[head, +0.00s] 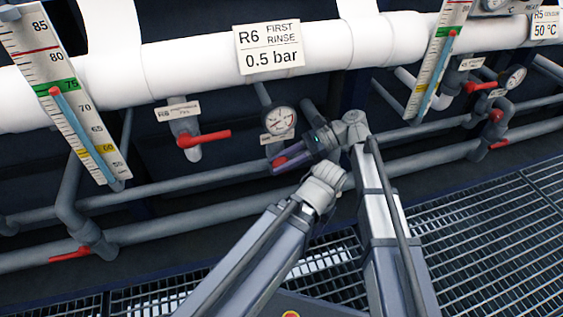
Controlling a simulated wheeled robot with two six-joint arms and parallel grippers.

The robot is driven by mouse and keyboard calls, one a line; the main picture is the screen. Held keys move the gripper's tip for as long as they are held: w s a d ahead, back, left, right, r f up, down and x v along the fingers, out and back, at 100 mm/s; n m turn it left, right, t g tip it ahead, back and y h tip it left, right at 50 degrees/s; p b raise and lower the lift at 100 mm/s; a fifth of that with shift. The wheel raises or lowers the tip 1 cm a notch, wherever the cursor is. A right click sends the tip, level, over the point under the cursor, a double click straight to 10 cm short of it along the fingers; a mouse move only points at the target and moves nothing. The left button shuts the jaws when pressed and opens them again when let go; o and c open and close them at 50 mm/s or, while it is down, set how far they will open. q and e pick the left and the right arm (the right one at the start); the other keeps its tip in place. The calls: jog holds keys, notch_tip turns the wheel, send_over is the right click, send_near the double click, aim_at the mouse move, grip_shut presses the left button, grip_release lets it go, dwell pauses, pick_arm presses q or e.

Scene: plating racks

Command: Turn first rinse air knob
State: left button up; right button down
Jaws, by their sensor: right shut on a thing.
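The first rinse station carries a sign (267,48) reading "R6 FIRST RINSE 0.5 bar" on the white pipe. Below it is a round dial gauge (280,120) with a small label under it. My right gripper (284,162) is just below the gauge, its fingers pointing left and shut on a small red knob (279,161). The fingers hide most of the knob, so its angle cannot be read.
A red lever valve (203,138) with a label is left of the gauge. Level scales (62,100) stand at far left and right. Grey pipes (190,178) run below. Another gauge (515,77) and red valves are at the right. Metal grating (490,225) covers the floor.

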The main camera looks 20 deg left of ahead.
jog(key=y+b, duration=0.1)
jog(key=b, duration=0.2)
jog(key=shift+w+f+g+b, duration=0.1)
jog(key=shift+f+g+b, duration=0.2)
jog(key=shift+f+g, duration=0.1)
jog(key=shift+d+r+g+y+b, duration=0.15)
jog(key=shift+r+g+y+b, duration=0.15)
jog(key=shift+y+b, duration=0.35)
jog(key=shift+r, duration=0.1)
jog(key=c, duration=0.8)
grip_release()
jog(key=shift+c, duration=0.2)
jog(key=p+v, duration=0.1)
jog(key=v, duration=0.6)
jog(key=shift+w+d, duration=0.25)
